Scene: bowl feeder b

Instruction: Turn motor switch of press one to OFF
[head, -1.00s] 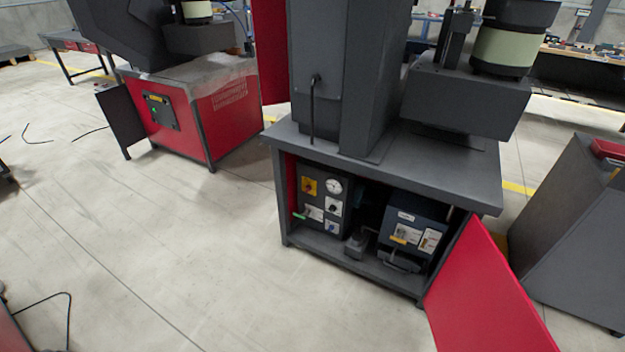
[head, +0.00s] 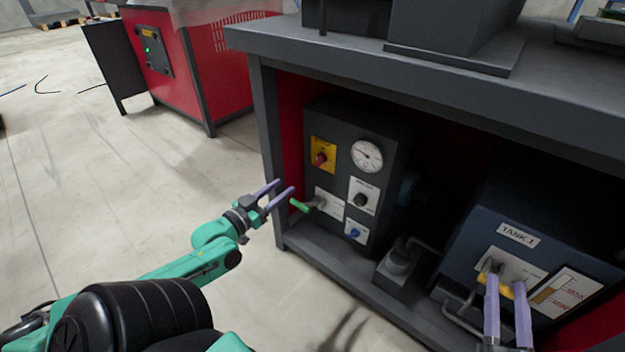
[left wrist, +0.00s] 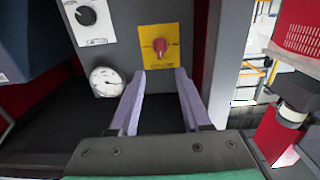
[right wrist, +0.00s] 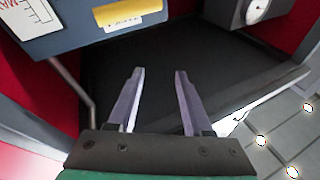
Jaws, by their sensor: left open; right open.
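A red rotary knob on a yellow plate (head: 321,158) sits at the upper left of the dark control panel (head: 385,140) inside the open press cabinet. It also shows in the left wrist view (left wrist: 160,47), its handle roughly upright; its lettering is too small to read. A black knob on a white plate (head: 361,199) is lower right of it. My left gripper (head: 285,186) is open and empty, in front of the panel's left side; in its wrist view the fingers straddle the line to the red knob, apart from it. My right gripper (head: 505,282) is open and empty before the tank unit.
A round gauge (head: 367,156) is right of the red knob. A green-handled lever (head: 299,205) and a blue knob (head: 353,232) are below. The tank unit (head: 517,235) stands at right, a pedal-like block (head: 397,268) between. The cabinet's left post (head: 271,150) is close to my left gripper.

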